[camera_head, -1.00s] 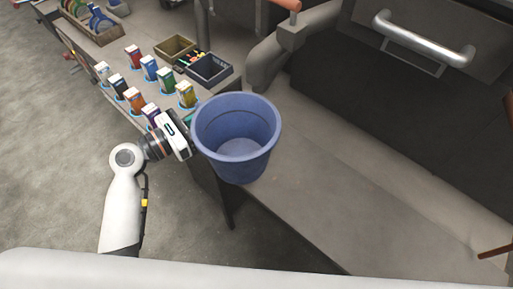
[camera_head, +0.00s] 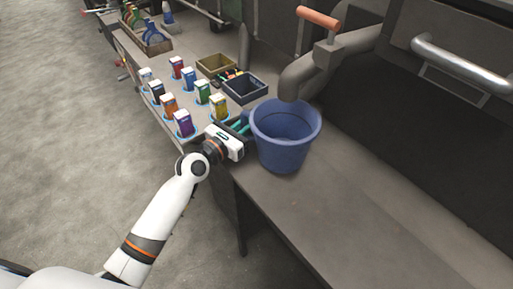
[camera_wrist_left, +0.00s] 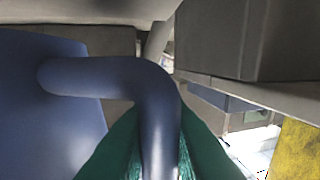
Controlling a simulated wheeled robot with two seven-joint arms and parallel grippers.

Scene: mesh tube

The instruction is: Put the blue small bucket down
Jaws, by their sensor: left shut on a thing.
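The blue small bucket (camera_head: 284,153) is upright over the grey bench, right of the dark tray. I cannot tell whether its base touches the bench. My left gripper (camera_head: 240,126) is at the bucket's left side, shut on its handle. In the left wrist view, the blue handle (camera_wrist_left: 150,85) runs between the green finger pads of my left gripper (camera_wrist_left: 158,150). The bucket's wall (camera_wrist_left: 45,110) fills the left of that view. My right gripper is not in view.
Several coloured boxes (camera_head: 183,123) stand on the bench left of the bucket. An olive tray (camera_head: 214,65) and a dark tray (camera_head: 245,89) lie behind them. A grey pipe with an orange handle (camera_head: 319,18) rises behind the bucket. The bench (camera_head: 310,215) in front is clear.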

